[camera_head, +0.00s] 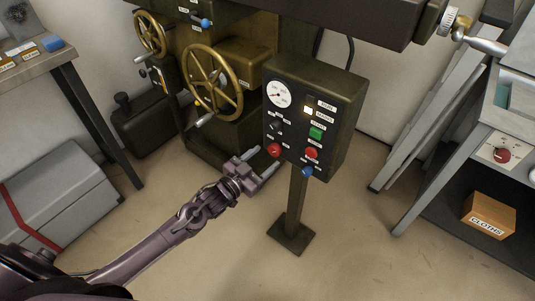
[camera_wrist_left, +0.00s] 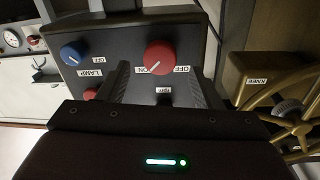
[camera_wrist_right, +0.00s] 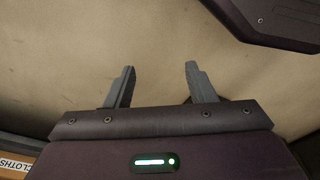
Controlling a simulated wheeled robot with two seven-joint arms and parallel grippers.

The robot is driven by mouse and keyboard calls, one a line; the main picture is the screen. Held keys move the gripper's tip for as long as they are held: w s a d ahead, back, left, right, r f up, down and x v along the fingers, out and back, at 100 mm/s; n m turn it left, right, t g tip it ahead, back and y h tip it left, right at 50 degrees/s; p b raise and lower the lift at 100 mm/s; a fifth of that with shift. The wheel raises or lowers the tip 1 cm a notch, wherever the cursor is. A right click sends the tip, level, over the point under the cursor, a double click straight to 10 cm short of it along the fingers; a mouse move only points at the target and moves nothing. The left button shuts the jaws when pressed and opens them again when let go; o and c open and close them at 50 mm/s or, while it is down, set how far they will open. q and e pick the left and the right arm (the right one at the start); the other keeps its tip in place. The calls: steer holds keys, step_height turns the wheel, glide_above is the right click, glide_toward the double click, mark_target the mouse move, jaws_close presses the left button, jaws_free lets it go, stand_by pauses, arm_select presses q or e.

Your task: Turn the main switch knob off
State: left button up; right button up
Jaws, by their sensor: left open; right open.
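The control box (camera_head: 325,85) stands on a post, with the red main switch knob (camera_head: 274,150) low on the left of its face. In the left wrist view the red knob (camera_wrist_left: 160,57) sits between ON and OFF labels, its white pointer line toward ON. My left gripper (camera_head: 265,160) is open just in front of the box's lower left. In its wrist view the fingers are spread to either side of the knob; I cannot tell whether they touch it. My right gripper (camera_wrist_right: 160,68) is open and empty above the bare floor, outside the head view.
The blue lamp knob (camera_head: 307,172), a red button (camera_head: 311,153) and a green button (camera_head: 316,133) share the panel. A brass handwheel (camera_head: 213,82) stands left of the box. A bench with a red knob (camera_head: 502,155) and a cloths box (camera_head: 489,215) stands at right.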

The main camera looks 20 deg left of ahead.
mark_target(272, 152)
arm_select(q)
steer(key=shift+x, duration=1.65)
arm_select(e)
steer(key=shift+w+a+r, duration=0.15)
steer(key=shift+w+r, duration=0.15)
steer(key=shift+r, duration=0.15)
arm_select(q)
steer(key=shift+c, duration=0.5)
steer(key=c, duration=0.9)
